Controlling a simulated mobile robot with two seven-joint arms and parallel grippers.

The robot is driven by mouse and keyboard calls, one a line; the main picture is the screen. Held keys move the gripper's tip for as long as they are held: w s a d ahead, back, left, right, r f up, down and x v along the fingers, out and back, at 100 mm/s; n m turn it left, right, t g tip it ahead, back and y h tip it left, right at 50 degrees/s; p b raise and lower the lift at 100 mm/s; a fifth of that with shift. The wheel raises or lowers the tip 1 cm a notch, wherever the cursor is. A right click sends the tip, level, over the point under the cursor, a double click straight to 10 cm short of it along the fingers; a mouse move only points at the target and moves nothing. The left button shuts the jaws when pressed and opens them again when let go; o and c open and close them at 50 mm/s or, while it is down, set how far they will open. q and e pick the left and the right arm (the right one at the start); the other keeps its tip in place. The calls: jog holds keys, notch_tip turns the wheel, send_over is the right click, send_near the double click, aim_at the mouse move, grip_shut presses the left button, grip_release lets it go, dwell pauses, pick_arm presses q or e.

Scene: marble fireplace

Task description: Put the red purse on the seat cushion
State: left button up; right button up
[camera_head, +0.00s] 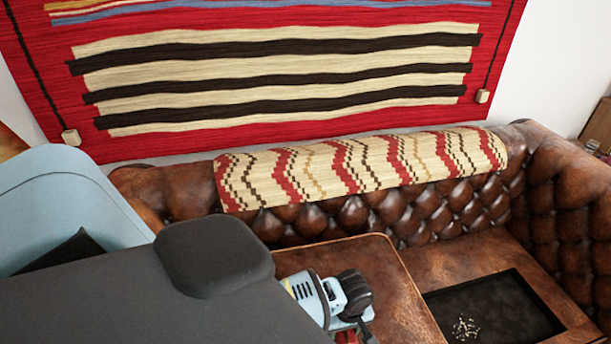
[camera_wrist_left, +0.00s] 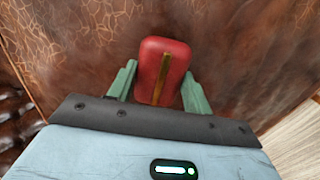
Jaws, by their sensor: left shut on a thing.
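The red purse (camera_wrist_left: 164,58), a small rounded red block with a gold stripe, is held between the green fingers of my left gripper (camera_wrist_left: 159,75) in the left wrist view. Brown leather lies behind it. In the head view a small red part of the purse (camera_head: 347,338) shows at the bottom edge, mostly hidden. The brown leather seat cushion (camera_head: 388,275) is on the sofa, and my left gripper is over it. I cannot tell whether the purse touches the leather. My right gripper is not in view.
A black tray (camera_head: 492,300) with small pale bits lies on the seat at the right. The tufted sofa back (camera_head: 400,215) and armrest (camera_head: 570,200) rise around the seat. A patterned throw (camera_head: 360,165) lies over the back, and a striped rug (camera_head: 270,75) hangs behind.

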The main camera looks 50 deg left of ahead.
pick_arm(q)
jog(key=s+a, duration=0.1)
jog(key=a, duration=0.1)
jog(key=s+a, duration=0.1)
jog(key=a, duration=0.2)
jog(key=s+a, duration=0.2)
jog(key=shift+s+a+f+p, duration=0.1)
jog(key=shift+a+f+p, duration=0.15)
jog(key=shift+f+p, duration=0.1)
jog(key=shift+s+a+f, duration=0.1)
jog(key=shift+s+a, duration=0.25)
jog(key=shift+a, duration=0.2)
jog(key=f, duration=0.3)
jog(key=shift+s+a+b, duration=0.25)
jog(key=shift+a+b, duration=0.05)
jog(key=shift+a, duration=0.05)
jog(key=shift+f, duration=0.3)
jog(key=shift+f, duration=0.15)
jog(key=o, duration=1)
